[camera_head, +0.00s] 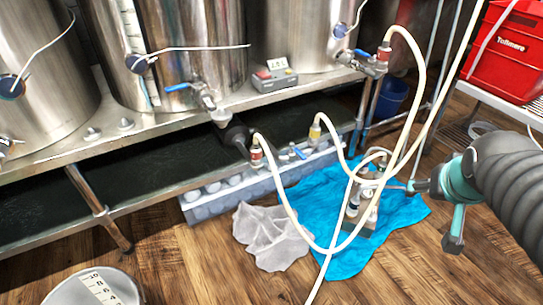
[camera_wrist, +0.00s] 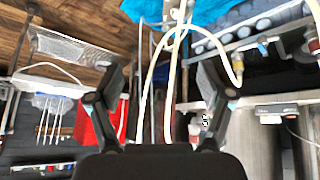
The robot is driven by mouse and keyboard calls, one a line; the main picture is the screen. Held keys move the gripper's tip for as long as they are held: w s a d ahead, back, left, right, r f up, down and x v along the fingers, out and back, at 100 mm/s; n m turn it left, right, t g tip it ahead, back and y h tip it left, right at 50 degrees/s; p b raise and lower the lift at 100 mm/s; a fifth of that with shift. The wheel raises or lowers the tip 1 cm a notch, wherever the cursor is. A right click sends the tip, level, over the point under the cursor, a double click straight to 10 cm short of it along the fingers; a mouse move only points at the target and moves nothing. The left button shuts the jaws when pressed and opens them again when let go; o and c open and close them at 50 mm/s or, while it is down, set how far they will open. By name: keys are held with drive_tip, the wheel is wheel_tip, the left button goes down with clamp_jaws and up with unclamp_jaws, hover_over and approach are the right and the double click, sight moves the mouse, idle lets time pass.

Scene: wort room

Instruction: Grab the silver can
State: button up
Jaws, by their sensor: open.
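I cannot make out a small silver can with certainty in either view. Large silver steel vessels (camera_head: 180,50) stand on the metal bench in the head view. A pale round container (camera_head: 95,288) with a ruler-like strip across its top is cut off at the bottom left. My gripper (camera_wrist: 158,68) is open in the wrist view, its dark fingers spread with nothing held between them. White hoses (camera_wrist: 172,75) show beyond the gap between the fingers. In the head view my arm comes in from the right, above the floor.
A blue cloth (camera_head: 305,205) lies on the wooden floor under a small pump with looping hoses (camera_head: 325,245). A crumpled white cloth (camera_head: 268,238) lies beside it. A red crate (camera_head: 503,45) sits on a rack at right. The front floor (camera_head: 190,265) is partly clear.

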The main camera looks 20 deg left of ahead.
drive_tip(key=w+a+f+n+t+p, duration=0.1)
drive_tip(key=w+a+f, duration=0.15)
drive_tip(key=w, duration=0.65)
drive_tip(key=w+a+f+n+t, duration=0.1)
drive_tip(key=w+a, duration=0.2)
drive_tip(key=w, duration=0.5)
drive_tip(key=w+a+f+n+y+p, duration=0.1)
drive_tip(key=w+a+f+n+y, duration=0.15)
drive_tip(key=w+a+f, duration=0.7)
drive_tip(key=n+y+p, duration=0.2)
drive_tip(key=n+y, duration=0.1)
drive_tip(key=y, duration=0.6)
approach(274, 164)
drive_tip(key=shift+g, duration=0.4)
drive_tip(key=b+x, duration=0.2)
drive_tip(key=x, duration=0.9)
drive_tip(key=shift+w+d, duration=0.15)
drive_tip(key=shift+w, duration=0.1)
